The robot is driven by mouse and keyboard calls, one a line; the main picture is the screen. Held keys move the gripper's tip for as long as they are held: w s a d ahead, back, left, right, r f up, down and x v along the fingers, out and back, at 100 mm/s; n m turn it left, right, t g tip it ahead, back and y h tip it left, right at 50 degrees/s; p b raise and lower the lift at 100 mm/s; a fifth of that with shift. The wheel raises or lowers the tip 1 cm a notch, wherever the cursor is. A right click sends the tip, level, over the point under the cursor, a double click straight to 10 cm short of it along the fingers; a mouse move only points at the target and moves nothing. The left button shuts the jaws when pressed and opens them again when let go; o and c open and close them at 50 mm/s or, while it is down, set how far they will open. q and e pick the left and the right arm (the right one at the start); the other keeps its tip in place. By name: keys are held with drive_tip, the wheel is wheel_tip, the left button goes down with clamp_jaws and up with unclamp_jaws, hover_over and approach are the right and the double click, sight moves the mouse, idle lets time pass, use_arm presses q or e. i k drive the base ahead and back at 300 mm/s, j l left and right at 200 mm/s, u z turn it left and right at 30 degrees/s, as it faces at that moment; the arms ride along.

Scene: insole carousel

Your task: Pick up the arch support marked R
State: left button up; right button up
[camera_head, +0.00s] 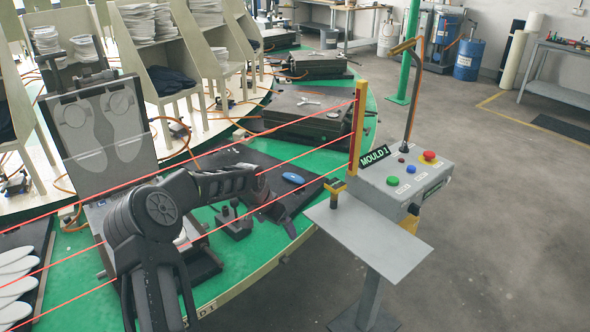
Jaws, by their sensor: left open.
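A small blue oval piece (293,178) lies on a dark mat (262,163) on the green carousel top. It looks like an arch support, but no letter on it is readable from here. My left arm reaches in across the lower left, and its gripper (281,208) is open over the near side of the mat. The gripper is close to the blue piece, on its near left side, and appears apart from it. The fingers are dark against the dark mat, so their tips are hard to make out. My right gripper is out of view.
An open mould (100,125) with two foot shapes stands left. Red beams run to a yellow post (358,125) beside the MOULD 1 control box (400,178). White insoles (15,285) lie lower left. A dark block (234,222) stands near my arm.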

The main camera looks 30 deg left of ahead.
sight(293, 178)
drive_tip(key=i+j, duration=0.85)
drive_tip(key=i, duration=0.15)
